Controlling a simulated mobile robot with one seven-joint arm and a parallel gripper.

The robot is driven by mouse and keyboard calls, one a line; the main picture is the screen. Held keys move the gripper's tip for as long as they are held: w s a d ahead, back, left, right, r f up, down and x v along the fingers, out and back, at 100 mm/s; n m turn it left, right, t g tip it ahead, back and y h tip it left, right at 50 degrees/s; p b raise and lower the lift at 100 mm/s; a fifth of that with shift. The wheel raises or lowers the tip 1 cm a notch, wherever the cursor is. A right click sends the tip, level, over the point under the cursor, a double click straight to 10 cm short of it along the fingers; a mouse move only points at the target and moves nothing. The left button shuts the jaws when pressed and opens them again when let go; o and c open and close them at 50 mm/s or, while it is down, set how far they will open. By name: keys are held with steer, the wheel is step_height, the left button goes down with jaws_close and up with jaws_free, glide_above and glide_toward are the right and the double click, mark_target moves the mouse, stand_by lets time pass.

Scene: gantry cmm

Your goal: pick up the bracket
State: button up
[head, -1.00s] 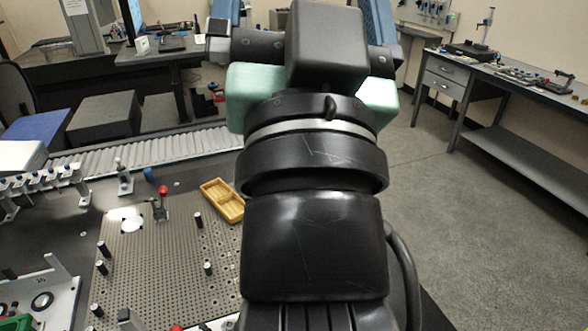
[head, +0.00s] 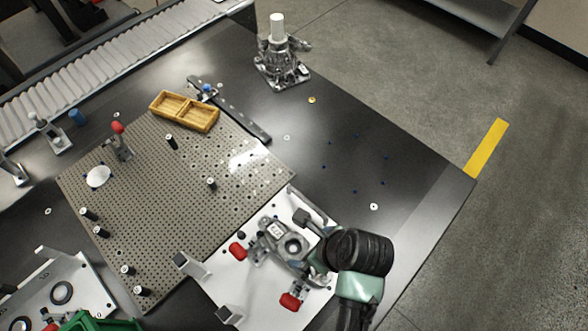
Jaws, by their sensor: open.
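A grey metal part with a round bore and a small white label, which looks like the bracket (head: 272,231), sits on a white fixture plate (head: 238,283) at the lower middle of the head view. My gripper (head: 307,244) is open at the right side of this part, with its dark wrist just to the right. The gripper partly covers the part's right side. I cannot tell whether the fingers touch it or are around it.
Red-tipped clamps (head: 238,250) stand beside the part on the plate. A perforated board (head: 150,215) with black posts lies left. A yellow two-compartment tray (head: 184,111) and a metal assembly with a white cylinder (head: 281,67) are farther back. The black table's right side is mostly clear.

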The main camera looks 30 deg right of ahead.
mark_target(291, 246)
steer(key=b+x, duration=0.1)
steer(key=x, duration=1.1)
steer(key=shift+a, duration=0.1)
steer(key=shift+r, duration=0.1)
jaws_close()
